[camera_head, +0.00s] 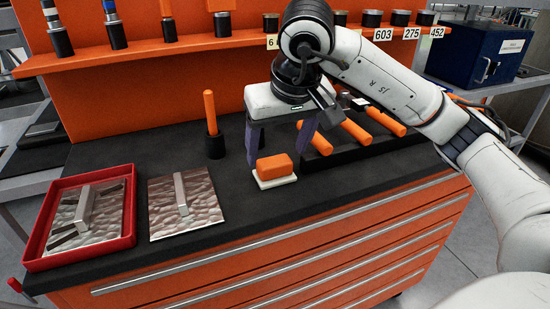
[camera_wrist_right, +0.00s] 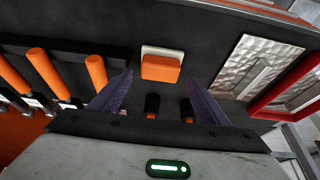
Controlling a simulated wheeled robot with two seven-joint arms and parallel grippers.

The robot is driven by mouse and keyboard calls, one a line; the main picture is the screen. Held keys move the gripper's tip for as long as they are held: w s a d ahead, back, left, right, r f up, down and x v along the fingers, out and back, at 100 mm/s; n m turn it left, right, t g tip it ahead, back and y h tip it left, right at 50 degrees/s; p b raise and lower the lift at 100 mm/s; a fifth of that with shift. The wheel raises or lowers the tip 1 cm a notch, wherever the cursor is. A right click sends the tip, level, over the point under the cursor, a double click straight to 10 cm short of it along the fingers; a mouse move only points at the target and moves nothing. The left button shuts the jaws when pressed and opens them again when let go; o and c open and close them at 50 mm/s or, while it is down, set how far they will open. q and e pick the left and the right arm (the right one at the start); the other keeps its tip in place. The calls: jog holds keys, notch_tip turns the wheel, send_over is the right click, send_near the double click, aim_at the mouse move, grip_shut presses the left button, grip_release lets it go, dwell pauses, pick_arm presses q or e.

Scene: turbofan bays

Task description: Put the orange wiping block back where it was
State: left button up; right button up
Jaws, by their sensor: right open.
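The orange wiping block (camera_head: 275,166) rests on a small white pad (camera_head: 274,183) near the front of the dark bench top. In the right wrist view the block (camera_wrist_right: 161,68) lies ahead of the fingers, with the white pad (camera_wrist_right: 162,50) showing beyond it. My right gripper (camera_head: 279,150) is open and empty, its two purple fingers pointing down. It stands above and behind the block, and the fingers do not grip it. In the right wrist view the open fingers (camera_wrist_right: 158,92) spread wider than the block. My left gripper is in neither view.
A metal plate with a handle (camera_head: 195,212) lies left of the block; a similar plate sits in a red tray (camera_head: 130,225). An orange-handled tool (camera_head: 210,112) stands upright behind. A dark rack (camera_head: 342,156) with several orange handles is to the right. An orange shelf (camera_head: 180,48) runs behind.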

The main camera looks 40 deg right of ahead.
jog(key=p+v, duration=0.1)
jog(key=v, duration=0.5)
jog(key=shift+r, duration=0.2)
jog(key=shift+a+f, duration=0.1)
jog(key=shift+a, duration=0.05)
dwell(1.0)
